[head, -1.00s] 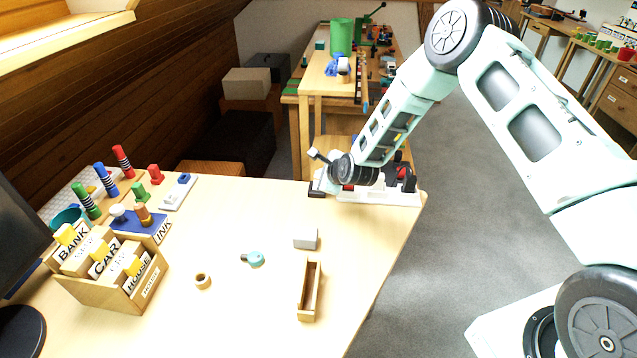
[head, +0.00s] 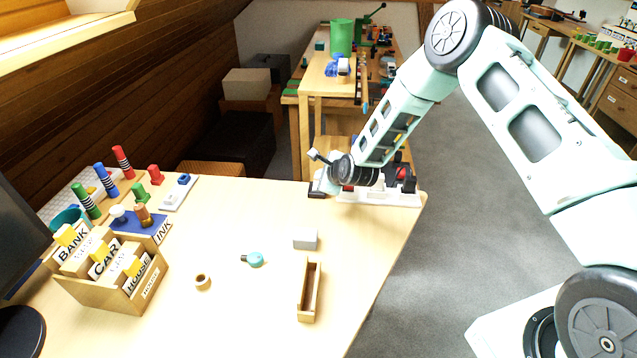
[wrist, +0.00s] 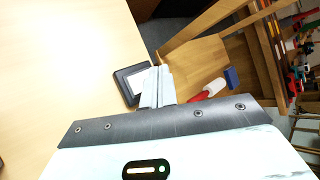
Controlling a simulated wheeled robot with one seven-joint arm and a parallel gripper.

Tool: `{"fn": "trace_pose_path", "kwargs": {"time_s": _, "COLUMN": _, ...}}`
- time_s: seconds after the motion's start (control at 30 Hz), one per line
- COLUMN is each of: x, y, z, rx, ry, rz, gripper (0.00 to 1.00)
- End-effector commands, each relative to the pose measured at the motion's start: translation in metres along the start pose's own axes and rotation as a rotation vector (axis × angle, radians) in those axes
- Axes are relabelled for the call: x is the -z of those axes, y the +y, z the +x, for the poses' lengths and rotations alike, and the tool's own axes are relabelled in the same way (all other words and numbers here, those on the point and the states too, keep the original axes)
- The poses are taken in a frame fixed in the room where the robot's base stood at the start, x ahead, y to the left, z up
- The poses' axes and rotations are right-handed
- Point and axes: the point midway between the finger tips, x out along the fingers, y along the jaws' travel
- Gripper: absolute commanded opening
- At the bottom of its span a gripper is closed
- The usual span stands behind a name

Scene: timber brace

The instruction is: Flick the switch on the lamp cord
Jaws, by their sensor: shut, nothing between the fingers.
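My gripper (wrist: 157,72) is shut and empty, its pale fingers together in the wrist view. A dark, square-framed piece with a white face (wrist: 131,82) lies on the table beside the fingertips and is partly hidden by them. It looks like the switch, but I cannot tell its position or whether the fingers touch it. In the head view a black piece (head: 317,190) shows at the table's far edge, just left of my wrist. My fingertips are hard to make out there. I cannot clearly see a lamp or its cord.
A white tray (head: 405,200) sits at the table's far right corner, behind my wrist. An open wooden box (head: 309,290), a grey-white block (head: 305,239), a teal round piece (head: 255,259) and a wooden ring (head: 202,282) lie nearer. The card box (head: 115,285) stands left. The middle table is mostly clear.

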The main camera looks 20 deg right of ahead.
Motion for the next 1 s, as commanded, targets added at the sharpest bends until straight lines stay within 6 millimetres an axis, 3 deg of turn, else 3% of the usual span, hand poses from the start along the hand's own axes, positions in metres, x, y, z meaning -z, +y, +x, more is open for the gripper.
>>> {"fn": "trace_pose_path", "kwargs": {"time_s": 1.0, "x": 0.0041, "y": 0.0042, "z": 0.0058, "rx": 0.000, "ry": 0.000, "rz": 0.000, "gripper": 0.00}}
